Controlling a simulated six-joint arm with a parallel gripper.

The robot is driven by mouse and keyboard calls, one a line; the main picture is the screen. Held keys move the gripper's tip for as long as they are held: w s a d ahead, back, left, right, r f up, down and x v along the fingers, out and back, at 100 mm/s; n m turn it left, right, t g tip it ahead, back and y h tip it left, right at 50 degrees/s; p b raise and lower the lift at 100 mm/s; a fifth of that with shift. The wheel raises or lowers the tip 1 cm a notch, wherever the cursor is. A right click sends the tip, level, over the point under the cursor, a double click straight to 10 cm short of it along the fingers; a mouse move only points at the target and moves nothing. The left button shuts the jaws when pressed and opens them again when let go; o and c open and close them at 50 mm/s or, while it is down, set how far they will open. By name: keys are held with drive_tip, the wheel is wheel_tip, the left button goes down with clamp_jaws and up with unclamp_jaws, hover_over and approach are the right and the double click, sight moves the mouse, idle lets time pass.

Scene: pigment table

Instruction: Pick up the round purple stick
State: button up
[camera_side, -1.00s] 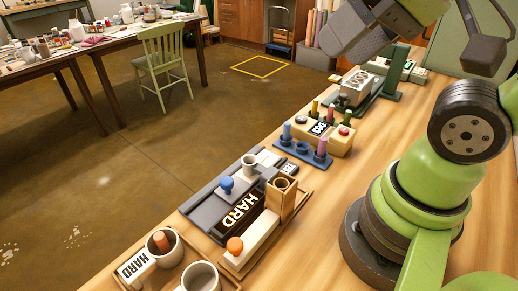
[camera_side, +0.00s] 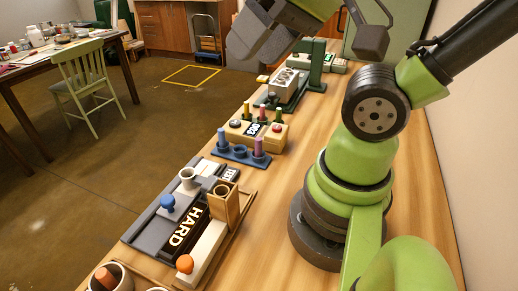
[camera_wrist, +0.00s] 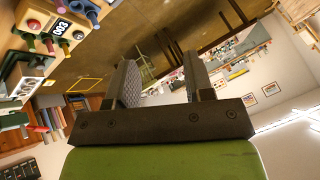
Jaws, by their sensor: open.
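A round purple-pink stick (camera_side: 258,147) stands upright in the right end of a small blue rack (camera_side: 239,155) in the side view. A blue stick (camera_side: 221,138) stands at the rack's left end, and the middle socket looks empty. My gripper (camera_side: 262,45) is high up and well away from the rack, toward the back of the table. Its two fingers show apart in the wrist view (camera_wrist: 161,85), with nothing held between them. The rack shows only in part at the top left of the wrist view.
Just behind the rack is a beige box (camera_side: 268,132) with a number display and several coloured sticks. In front are a grey board with a blue knob (camera_side: 168,203), a HARD block (camera_side: 188,229) and a wooden holder (camera_side: 224,204). The table right of these is bare.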

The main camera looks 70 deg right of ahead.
drive_tip(key=shift+w, duration=0.1)
drive_tip(key=w+d+f+m+g, duration=0.2)
drive_tip(key=d+f+m, duration=0.3)
drive_tip(key=m, duration=0.4)
drive_tip(key=w+d+f+m+g+h, duration=0.1)
drive_tip(key=w+d+f+m+g, duration=0.1)
drive_tip(key=d+f+m, duration=0.2)
drive_tip(key=w+d+f+m+g+h, duration=0.1)
drive_tip(key=d+f+m, duration=0.4)
drive_tip(key=m, duration=0.8)
drive_tip(key=shift+w+d+f+m+g, duration=0.2)
drive_tip(key=shift+w+f+g, duration=0.15)
drive_tip(key=shift+f+g, duration=0.3)
drive_tip(key=shift+w+d+f+m+g, duration=0.15)
drive_tip(key=shift+w+f+g, duration=0.25)
drive_tip(key=shift+f, duration=0.4)
hover_over(258, 139)
drive_tip(key=f, duration=0.4)
drive_tip(key=shift+a+f, duration=0.15)
drive_tip(key=shift+a, duration=0.05)
drive_tip(key=shift+d+f, duration=0.15)
drive_tip(key=shift+f, duration=1.3)
drive_tip(key=shift+d+f, duration=0.1)
drive_tip(key=shift+f, duration=1.35)
clamp_jaws()
